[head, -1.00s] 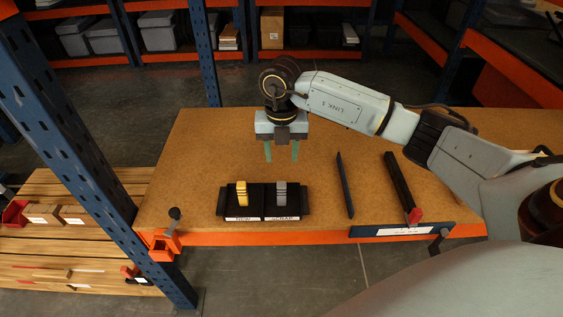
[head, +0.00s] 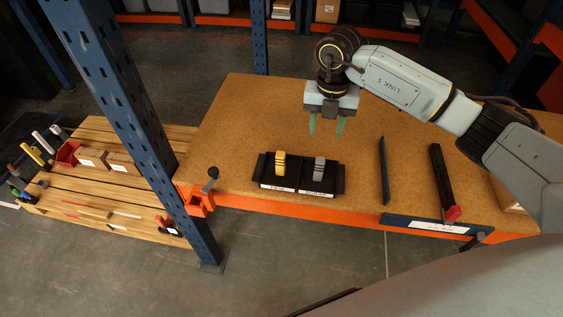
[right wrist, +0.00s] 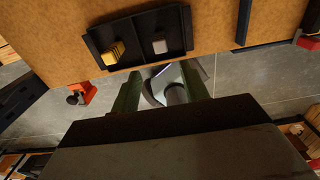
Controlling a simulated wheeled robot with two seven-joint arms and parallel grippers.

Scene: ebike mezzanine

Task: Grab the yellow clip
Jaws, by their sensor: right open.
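The yellow clip (head: 280,163) stands in the left compartment of a black two-part tray (head: 341,180) on the brown workbench. A grey clip (head: 319,168) stands in the right compartment. In the right wrist view the yellow clip (right wrist: 114,52) is at the upper left, with the tray (right wrist: 94,44) around it. My right gripper (head: 326,127) is open and empty, with green fingers pointing down. In the head view it appears behind the tray and above the bench. My left gripper is not in view.
A thin dark bar (head: 384,170) and a black bar with a red end (head: 441,178) lie right of the tray. A blue upright post (head: 125,120) stands at the bench's left. An orange clamp (head: 197,200) grips the front left corner. The bench left of the tray is clear.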

